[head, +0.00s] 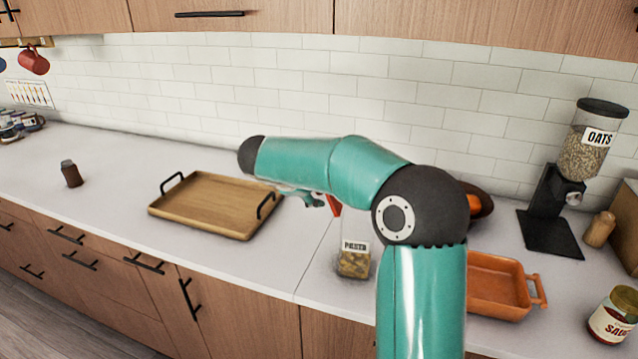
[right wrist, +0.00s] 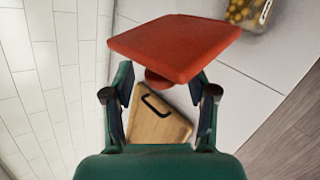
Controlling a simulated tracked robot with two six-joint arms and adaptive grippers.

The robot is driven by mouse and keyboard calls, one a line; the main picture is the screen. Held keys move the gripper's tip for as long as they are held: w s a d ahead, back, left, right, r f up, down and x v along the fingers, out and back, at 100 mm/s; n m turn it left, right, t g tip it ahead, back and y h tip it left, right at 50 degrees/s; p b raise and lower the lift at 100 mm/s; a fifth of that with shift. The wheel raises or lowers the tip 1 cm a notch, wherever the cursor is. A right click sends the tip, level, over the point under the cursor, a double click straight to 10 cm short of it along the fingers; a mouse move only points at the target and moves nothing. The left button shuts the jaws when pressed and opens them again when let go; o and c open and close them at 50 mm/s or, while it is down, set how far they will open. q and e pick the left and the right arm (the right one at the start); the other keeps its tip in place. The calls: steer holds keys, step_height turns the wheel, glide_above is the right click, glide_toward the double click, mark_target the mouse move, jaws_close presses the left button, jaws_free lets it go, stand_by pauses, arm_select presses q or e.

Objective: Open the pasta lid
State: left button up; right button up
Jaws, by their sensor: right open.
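The pasta jar (head: 354,262) stands on the counter, a clear container with a PASTA label and pasta inside. Its top shows no lid, and part of it shows in the right wrist view (right wrist: 252,12). An orange-red square lid (right wrist: 175,46) with a round knob is at my right gripper, apart from the jar; only a sliver of it (head: 334,206) shows in the head view behind my arm. My right gripper (right wrist: 164,86) is open, its fingers on either side of the knob; I cannot tell whether they touch it. My left gripper is not in view.
A wooden tray (head: 215,207) with black handles lies left of the jar. An orange baking dish (head: 497,286), a sauce jar (head: 612,317) and an oats dispenser (head: 585,150) stand to the right. A small brown shaker (head: 71,174) stands at far left. The front counter between tray and jar is clear.

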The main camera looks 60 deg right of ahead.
steer(key=v, duration=1.2)
steer(key=shift+f, duration=0.1)
steer(key=w+a+f+n+y, duration=0.1)
steer(key=w+a+f+y, duration=0.15)
steer(key=a+f, duration=0.55)
steer(key=w+a+f+n+t+y, duration=0.1)
steer(key=w+a+f+y, duration=0.3)
steer(key=f, duration=0.8)
steer(key=a+f+n+y, duration=0.1)
steer(key=a+f, duration=0.6)
steer(key=f, duration=0.4)
steer(key=s+a+f+m+y, duration=0.6)
steer(key=s+a+f+m, duration=0.3)
steer(key=s+a+f, duration=0.8)
step_height(320, 180, down, 3)
steer(key=shift+a+m, duration=0.4)
steer(key=shift+a, duration=0.25)
